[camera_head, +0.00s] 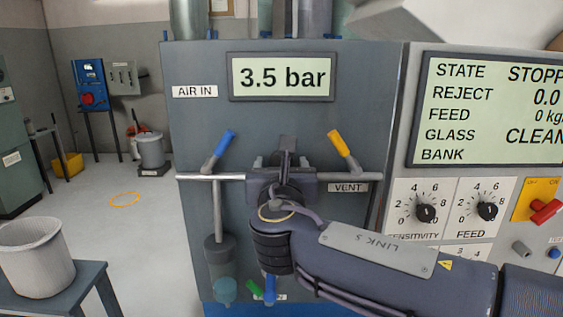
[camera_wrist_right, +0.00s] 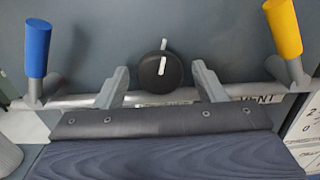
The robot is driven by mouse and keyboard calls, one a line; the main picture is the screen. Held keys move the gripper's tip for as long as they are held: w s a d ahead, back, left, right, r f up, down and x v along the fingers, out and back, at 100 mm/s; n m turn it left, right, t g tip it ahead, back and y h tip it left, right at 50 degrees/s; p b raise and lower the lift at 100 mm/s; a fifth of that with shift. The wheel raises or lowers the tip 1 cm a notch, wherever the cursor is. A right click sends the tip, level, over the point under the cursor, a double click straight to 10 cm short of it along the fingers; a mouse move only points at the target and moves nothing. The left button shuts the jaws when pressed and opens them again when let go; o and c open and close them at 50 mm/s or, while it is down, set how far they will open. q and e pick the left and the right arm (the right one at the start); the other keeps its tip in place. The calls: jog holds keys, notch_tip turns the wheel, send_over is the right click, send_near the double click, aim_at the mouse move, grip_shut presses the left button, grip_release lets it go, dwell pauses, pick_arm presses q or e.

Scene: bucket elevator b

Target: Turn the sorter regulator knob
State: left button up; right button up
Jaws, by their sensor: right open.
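A round black knob (camera_wrist_right: 152,80) with a white pointer line shows in the right wrist view, on the grey panel. Its pointer is nearly upright, with its top leaning slightly right. My right gripper (camera_wrist_right: 162,84) is open, with one finger on each side of the knob and a visible gap to both. In the head view my right gripper (camera_head: 286,158) is in front of the panel below the "3.5 bar" display (camera_head: 282,77) and hides the knob. A label under the knob is mostly hidden. My left gripper is not in view.
A blue-handled valve (camera_head: 220,150) and a yellow-handled valve (camera_head: 343,150) flank the gripper on a horizontal pipe (camera_head: 205,177). SENSITIVITY (camera_head: 426,214) and FEED (camera_head: 487,212) dials are at the right, below a status screen (camera_head: 500,107). A grey bucket (camera_head: 38,262) stands on a bench at the left.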

jog(key=c, duration=0.9)
jog(key=m+b, duration=0.2)
jog(key=b, duration=0.1)
jog(key=shift+f+m, duration=0.3)
jog(key=shift+c, duration=0.3)
jog(key=shift+w+r+m+b, duration=0.1)
jog(key=shift+r+m+b, duration=0.2)
jog(key=shift+m, duration=0.1)
jog(key=o, duration=1)
jog(key=shift+c, duration=0.2)
